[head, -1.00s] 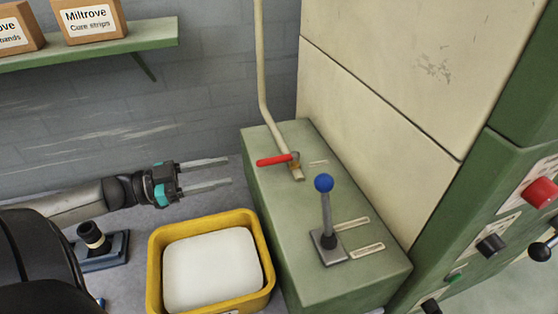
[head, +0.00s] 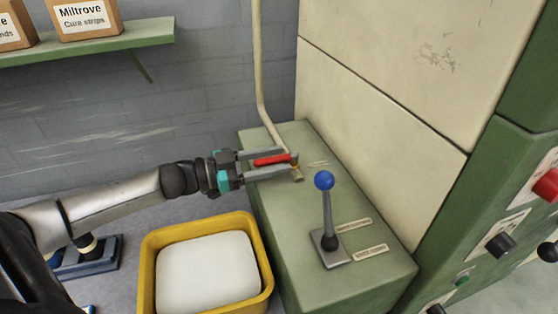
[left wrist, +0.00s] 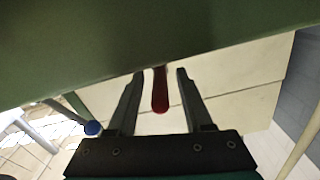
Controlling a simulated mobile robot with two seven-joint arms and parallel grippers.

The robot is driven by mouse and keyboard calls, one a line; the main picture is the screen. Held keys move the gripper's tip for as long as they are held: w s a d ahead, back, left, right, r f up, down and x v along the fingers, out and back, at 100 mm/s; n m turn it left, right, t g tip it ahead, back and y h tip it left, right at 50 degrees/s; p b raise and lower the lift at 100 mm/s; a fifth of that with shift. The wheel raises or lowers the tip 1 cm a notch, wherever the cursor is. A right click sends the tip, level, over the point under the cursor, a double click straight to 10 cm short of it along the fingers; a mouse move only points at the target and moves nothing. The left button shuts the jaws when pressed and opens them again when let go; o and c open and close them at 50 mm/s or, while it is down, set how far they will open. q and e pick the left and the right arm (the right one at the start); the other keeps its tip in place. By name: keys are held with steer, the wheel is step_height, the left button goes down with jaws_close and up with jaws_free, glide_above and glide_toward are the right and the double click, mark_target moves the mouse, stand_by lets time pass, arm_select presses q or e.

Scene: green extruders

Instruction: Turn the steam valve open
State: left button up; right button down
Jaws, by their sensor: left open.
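The steam valve has a red lever handle (head: 272,160) on a brass body (head: 295,165) at the foot of a cream pipe (head: 259,70), on top of the green cabinet. The handle points left, across the pipe. My left gripper (head: 272,161) is open, with one finger on each side of the handle. In the left wrist view the red handle (left wrist: 160,90) lies between the two open fingers (left wrist: 157,90), with gaps on both sides. My right gripper is out of view.
A blue-knobbed lever (head: 324,181) stands on the green cabinet (head: 365,280), right of the valve. A yellow bin (head: 265,262) holding a white block (head: 208,278) sits below my left arm. A shelf (head: 100,45) with boxes is at upper left. Control knobs (head: 500,244) are at right.

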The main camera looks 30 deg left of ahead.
arm_select(q)
steer(key=shift+w+d, duration=0.4)
steer(key=shift+w, duration=0.1)
jaws_close()
stand_by(1.3)
